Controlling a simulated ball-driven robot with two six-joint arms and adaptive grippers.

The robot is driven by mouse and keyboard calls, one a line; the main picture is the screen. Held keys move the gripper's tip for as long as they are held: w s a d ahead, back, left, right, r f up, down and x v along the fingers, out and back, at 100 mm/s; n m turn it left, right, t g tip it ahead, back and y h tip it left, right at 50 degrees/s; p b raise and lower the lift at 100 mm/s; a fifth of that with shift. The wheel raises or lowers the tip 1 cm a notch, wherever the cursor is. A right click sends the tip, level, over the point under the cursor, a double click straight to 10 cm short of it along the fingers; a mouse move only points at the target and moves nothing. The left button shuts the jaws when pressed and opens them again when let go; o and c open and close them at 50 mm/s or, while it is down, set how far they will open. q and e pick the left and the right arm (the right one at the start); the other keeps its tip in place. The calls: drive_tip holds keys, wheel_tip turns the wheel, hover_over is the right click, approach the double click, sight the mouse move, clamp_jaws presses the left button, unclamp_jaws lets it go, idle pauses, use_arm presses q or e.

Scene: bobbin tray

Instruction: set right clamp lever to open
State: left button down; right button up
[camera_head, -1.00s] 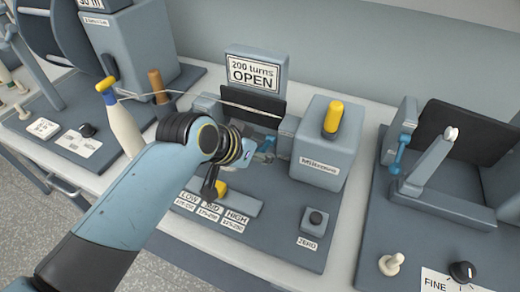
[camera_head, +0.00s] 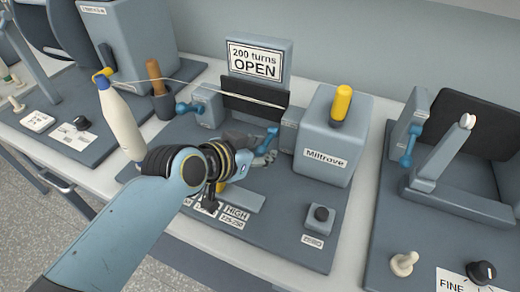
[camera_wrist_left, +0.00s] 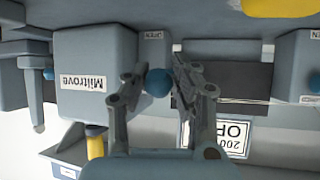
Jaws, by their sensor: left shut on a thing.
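The right clamp lever (camera_head: 271,139) is a short blue handle beside the right clamp block (camera_head: 290,128). My left gripper (camera_head: 266,157) is at this lever, its arm coming in from the lower left. In the left wrist view, which is upside down, its two fingers (camera_wrist_left: 160,84) are shut on the lever's round blue knob (camera_wrist_left: 157,82). The rest of the lever is hidden there behind the knob and fingers. A small label reading OPEN (camera_wrist_left: 152,35) is on the clamp block. My right gripper is not in view.
A sign (camera_head: 255,63) reads "200 turns OPEN". The Miltrove box (camera_head: 318,150) with a yellow-handled knob stands close right of the gripper. The left clamp has its own blue lever (camera_head: 188,107). A white bottle (camera_head: 120,122) stands left.

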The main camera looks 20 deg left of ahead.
use_arm(q)
drive_tip(key=c, duration=1)
unclamp_jaws()
drive_tip(key=shift+d, duration=0.2)
drive_tip(key=shift+a, duration=0.1)
drive_tip(key=shift+s, duration=0.1)
drive_tip(key=shift+s+a+r, duration=0.1)
drive_tip(key=shift+s+r, duration=0.1)
drive_tip(key=shift+s, duration=0.1)
drive_tip(key=v, duration=1.1)
